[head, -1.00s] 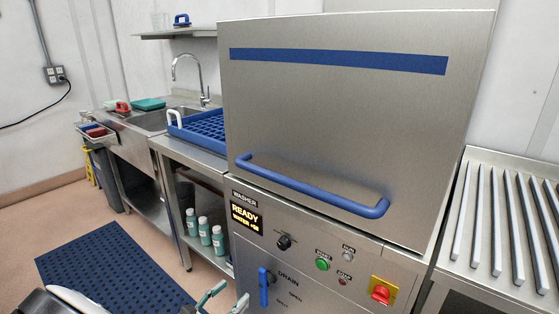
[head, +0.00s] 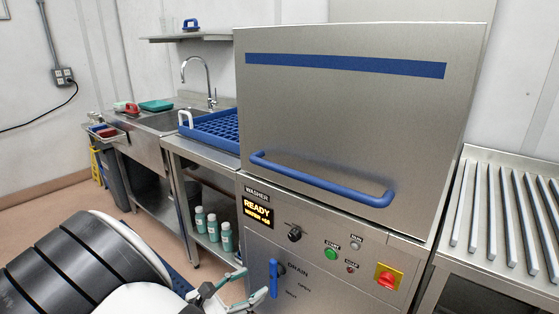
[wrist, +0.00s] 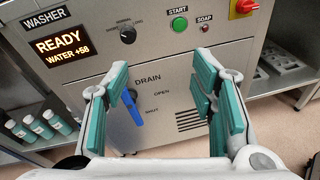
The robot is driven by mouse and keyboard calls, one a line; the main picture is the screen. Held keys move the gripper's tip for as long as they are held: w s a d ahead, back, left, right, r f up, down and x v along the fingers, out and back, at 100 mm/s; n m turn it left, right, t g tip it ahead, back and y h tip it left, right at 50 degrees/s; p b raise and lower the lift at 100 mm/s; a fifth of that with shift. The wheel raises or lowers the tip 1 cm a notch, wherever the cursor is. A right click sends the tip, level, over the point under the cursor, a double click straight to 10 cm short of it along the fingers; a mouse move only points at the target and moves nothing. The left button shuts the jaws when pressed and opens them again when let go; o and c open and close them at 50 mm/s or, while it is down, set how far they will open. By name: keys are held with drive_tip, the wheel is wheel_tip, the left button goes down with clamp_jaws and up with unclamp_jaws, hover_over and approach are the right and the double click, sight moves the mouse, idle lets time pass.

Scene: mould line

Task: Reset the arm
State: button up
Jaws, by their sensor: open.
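My gripper (wrist: 171,105) is open and empty in the wrist view, its teal-padded fingers spread in front of the washer's lower panel. In the head view my gripper (head: 228,290) shows at the bottom edge, left of the blue drain handle (head: 273,278). The drain handle also shows between the fingers in the wrist view (wrist: 132,107), apart from them as far as I can tell. The washer (head: 350,110) has its hood down, with a blue bar handle (head: 320,180) across it. Its display (head: 257,212) reads READY. My arm fills the lower left of the head view.
A steel counter with a blue rack (head: 215,130) stands left of the washer, with several teal bottles (head: 212,230) on its lower shelf. A sink (head: 165,120) lies beyond. A ribbed steel table (head: 505,215) stands at the right. A red switch (head: 386,278) is on the panel.

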drive_tip(key=s+d+r+m+g+y+p, duration=0.2)
drive_tip(key=s+d+r+m+g, duration=0.3)
drive_tip(key=d+r, duration=0.5)
drive_tip(key=s+d+r+m+g+y+p, duration=0.1)
drive_tip(key=s+d+r+m+g+p, duration=0.1)
drive_tip(key=d+r+m+g, duration=0.5)
drive_tip(key=s+d+r+m+t+y+p, duration=0.2)
drive_tip(key=s+d+r+m+y+p, duration=0.1)
drive_tip(key=s+r, duration=0.5)
drive_tip(key=s+d+r+m+t+y+p, duration=0.2)
drive_tip(key=s+d+r+m+y, duration=0.3)
drive_tip(key=s, duration=0.8)
wheel_tip(320, 180, up, 4)
drive_tip(key=d+m+t, duration=0.1)
drive_tip(key=d+m, duration=0.1)
drive_tip(key=m, duration=0.2)
drive_tip(key=shift+s+r+m+p, duration=0.15)
drive_tip(key=shift+s+m+p, duration=0.05)
drive_tip(key=shift+m+p, duration=0.2)
